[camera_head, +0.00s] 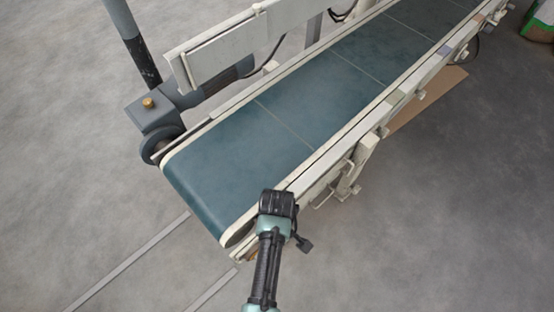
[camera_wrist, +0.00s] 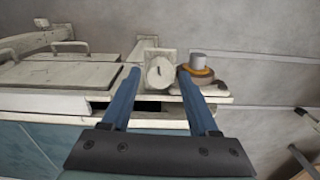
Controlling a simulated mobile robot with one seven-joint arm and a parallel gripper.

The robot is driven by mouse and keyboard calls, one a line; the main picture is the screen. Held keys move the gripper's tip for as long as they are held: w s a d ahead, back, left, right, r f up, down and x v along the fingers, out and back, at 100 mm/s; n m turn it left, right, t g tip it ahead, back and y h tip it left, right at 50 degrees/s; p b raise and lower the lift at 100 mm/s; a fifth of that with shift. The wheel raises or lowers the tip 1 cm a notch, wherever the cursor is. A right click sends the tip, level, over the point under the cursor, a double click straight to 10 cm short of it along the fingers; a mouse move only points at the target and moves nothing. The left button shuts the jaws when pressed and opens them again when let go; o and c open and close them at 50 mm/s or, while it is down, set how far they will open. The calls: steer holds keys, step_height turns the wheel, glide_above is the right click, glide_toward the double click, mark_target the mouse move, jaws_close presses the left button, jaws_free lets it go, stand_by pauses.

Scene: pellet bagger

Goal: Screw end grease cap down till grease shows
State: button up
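A grey cylindrical cap (camera_wrist: 198,62) stands upright on an orange-brown ring (camera_wrist: 200,75) at the right in the wrist view, on the conveyor's pale frame. It looks like the end grease cap; I cannot tell whether the orange-brown is grease. My gripper (camera_wrist: 159,71) is open, its two blue fingers apart. The right fingertip is close beside the cap in the picture; I cannot tell whether they touch. A pale round disc (camera_wrist: 160,73) shows between the fingertips. In the head view my arm reaches the conveyor's near end, and I cannot make out the cap or my fingers.
The conveyor's green-blue belt (camera_head: 290,105) runs to the upper right between pale side rails. A grey drive housing (camera_head: 152,112) with a brass knob (camera_head: 149,102) stands at its left. A cardboard sheet (camera_head: 428,100) lies right of the conveyor. The floor nearby is mostly clear.

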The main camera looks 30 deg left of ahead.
jaws_close()
steer(key=shift+r, duration=0.1)
steer(key=shift+r+m+p, duration=0.1)
steer(key=shift+m+p, duration=0.8)
steer(key=shift+p, duration=0.05)
steer(key=m+p, duration=0.1)
steer(key=m, duration=0.1)
steer(key=shift+m+p, duration=0.3)
steer(key=shift+p, duration=0.05)
steer(key=m+p, duration=0.2)
steer(key=m, duration=0.3)
steer(key=shift+f+m, duration=0.2)
steer(key=shift+m, duration=0.1)
steer(key=shift+w, duration=0.1)
